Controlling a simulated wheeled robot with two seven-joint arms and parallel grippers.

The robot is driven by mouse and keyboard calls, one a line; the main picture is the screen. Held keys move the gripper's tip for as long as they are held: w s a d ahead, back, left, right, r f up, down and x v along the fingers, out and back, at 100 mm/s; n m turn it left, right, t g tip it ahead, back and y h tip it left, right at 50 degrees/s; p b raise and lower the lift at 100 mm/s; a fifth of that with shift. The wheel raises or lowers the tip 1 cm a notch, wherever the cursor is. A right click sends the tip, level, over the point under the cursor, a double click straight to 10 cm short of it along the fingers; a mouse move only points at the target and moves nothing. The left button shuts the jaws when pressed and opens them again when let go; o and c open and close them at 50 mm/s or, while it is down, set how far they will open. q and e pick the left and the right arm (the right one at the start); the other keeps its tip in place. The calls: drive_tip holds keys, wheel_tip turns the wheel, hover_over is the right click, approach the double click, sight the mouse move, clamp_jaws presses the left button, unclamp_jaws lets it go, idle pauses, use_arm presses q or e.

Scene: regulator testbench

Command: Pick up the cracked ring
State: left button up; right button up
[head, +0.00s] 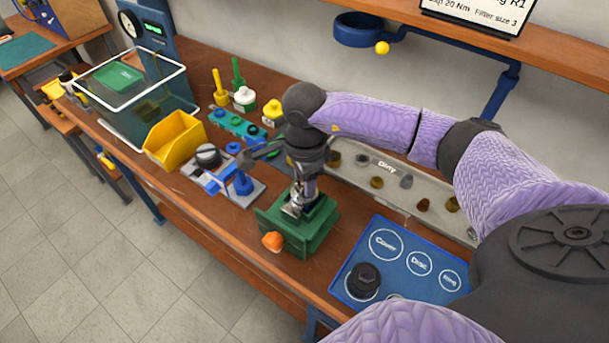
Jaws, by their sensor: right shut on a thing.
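My right gripper (297,207) points down into the top of a green fixture block (318,232) with an orange knob (272,241). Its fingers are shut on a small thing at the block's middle. The gripper mostly hides that thing, so I cannot make out the cracked ring or any crack. The ring circle (450,280) on the blue mat (400,239) is empty. My left gripper is not in view.
A black knobbed part (363,279) stands on the mat's lower left. A grey tray marked Dirty (400,205) with several brown parts lies behind. A blue-grey stand (222,188), a yellow bin (175,141) and a clear box (150,111) stand left.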

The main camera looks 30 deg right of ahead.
drive_tip(key=shift+r+p, duration=0.3)
drive_tip(key=shift+r, duration=0.15)
drive_tip(key=shift+r+p, duration=0.35)
drive_tip(key=shift+r, duration=0.15)
drive_tip(key=shift+r+p, duration=1.15)
drive_tip(key=shift+r, duration=0.4)
